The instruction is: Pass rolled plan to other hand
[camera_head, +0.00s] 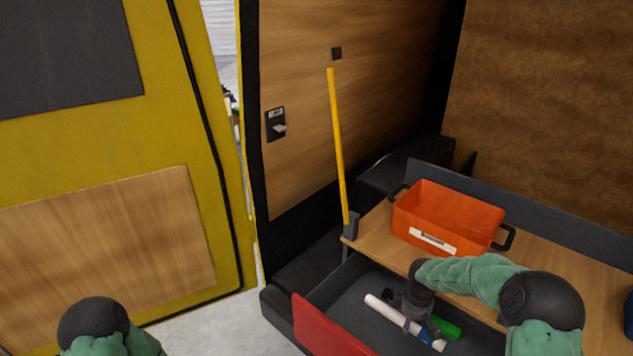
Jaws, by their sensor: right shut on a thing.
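The rolled plan (385,307), a white tube with a blue band near its lower right part, lies slantwise in the open drawer. My right gripper (409,318) reaches down into the drawer and is shut on the middle of the roll. The gripper and wrist hide part of the roll, and the fingertips are small and dark against the drawer floor. Of my left arm only a dark joint and green sleeve show at the bottom left; its gripper is out of view.
A green object (447,327) lies in the drawer (345,303) beside the roll. The drawer has a red front (335,330). An orange bin (445,212) stands on the wooden worktop (375,229) behind. A yellow upright bar (338,150) rises at the worktop's left end.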

